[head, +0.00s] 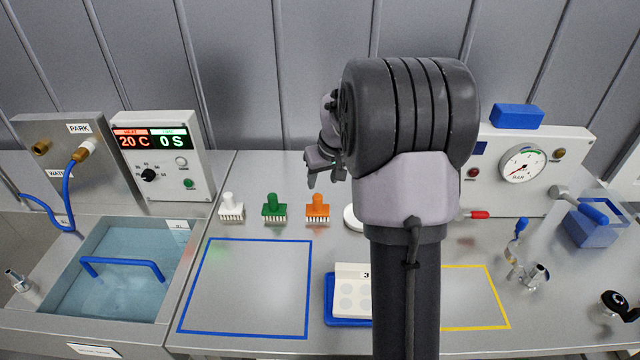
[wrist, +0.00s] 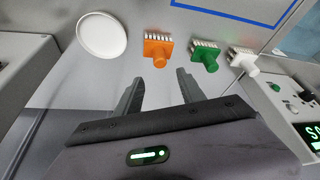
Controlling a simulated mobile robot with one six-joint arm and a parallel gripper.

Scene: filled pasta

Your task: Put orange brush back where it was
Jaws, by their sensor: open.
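The orange brush (head: 317,207) stands bristles down on the steel counter, at the right end of a row of brushes. The green brush (head: 274,208) and the white brush (head: 231,207) stand to its left. In the wrist view the orange brush (wrist: 158,48) lies just beyond the fingertips, with the green brush (wrist: 205,55) and white brush (wrist: 242,61) to its right. My gripper (wrist: 157,82) is open and empty, its two fingers apart and not touching any brush. In the head view my gripper (head: 325,170) is above and behind the orange brush, partly hidden by my arm.
A white round dish (wrist: 101,35) is beside the orange brush. A blue outlined square (head: 245,288) in front of the brushes is empty. A blue tray (head: 345,321) with a white block stands right of it. A water basin (head: 120,275) is at left, a gauge box (head: 510,190) at right.

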